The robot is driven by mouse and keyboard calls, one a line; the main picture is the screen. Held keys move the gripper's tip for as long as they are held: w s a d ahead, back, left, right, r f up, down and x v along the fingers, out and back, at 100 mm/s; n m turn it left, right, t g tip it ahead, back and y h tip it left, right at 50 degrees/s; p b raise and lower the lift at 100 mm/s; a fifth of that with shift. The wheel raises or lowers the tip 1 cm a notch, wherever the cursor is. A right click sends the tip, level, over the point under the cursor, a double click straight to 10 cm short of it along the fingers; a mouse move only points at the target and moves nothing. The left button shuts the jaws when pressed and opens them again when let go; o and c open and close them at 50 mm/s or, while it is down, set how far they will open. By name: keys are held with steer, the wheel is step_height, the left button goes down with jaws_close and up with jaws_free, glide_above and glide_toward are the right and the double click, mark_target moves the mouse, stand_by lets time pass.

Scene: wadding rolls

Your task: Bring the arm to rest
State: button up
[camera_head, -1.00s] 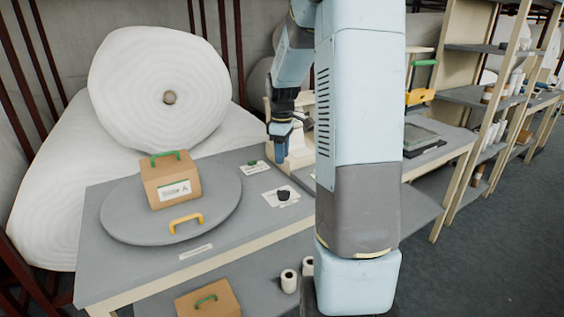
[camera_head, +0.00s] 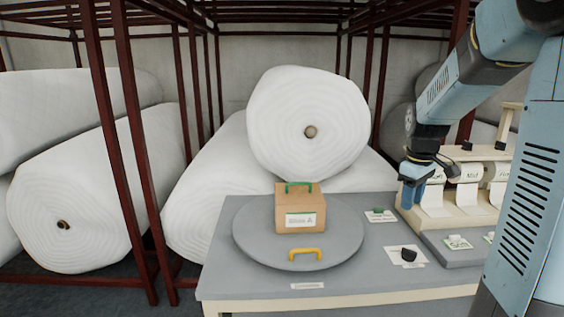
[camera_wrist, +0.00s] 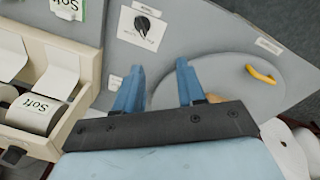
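My gripper (camera_head: 412,190) hangs from the arm on the right of the head view, fingers pointing down over the table's right part, beside the label-roll holder. In the wrist view its two blue fingers (camera_wrist: 158,88) stand apart with nothing between them. The grey table (camera_head: 225,280) lies below. On it is a round grey turntable (camera_head: 255,248) with a yellow handle (camera_head: 305,254). A brown box (camera_head: 300,214) with a green handle and a white label stands on the turntable, left of my gripper and apart from it.
A cream holder (camera_head: 465,208) with label rolls stands close right of the gripper. A black knob (camera_head: 408,254) sits on a white card near the table's front. Large white wadding rolls (camera_head: 308,115) lie in dark red racks (camera_head: 112,130) behind. The table's front left is clear.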

steer(key=s+a+r+m+t, duration=0.1)
steer(key=s+a+r+m, duration=0.1)
steer(key=s, duration=0.5)
steer(key=s+a+r+m+t, duration=0.2)
steer(key=s+a+r, duration=0.1)
steer(key=s+a, duration=0.2)
steer(key=s+a+r+m+t, duration=0.1)
steer(key=s+a+r+m, duration=0.1)
steer(key=s, duration=0.7)
steer(key=shift+s+a+r+m+t+y, duration=0.35)
steer(key=shift+a+r, duration=0.3)
steer(key=shift+a, duration=0.55)
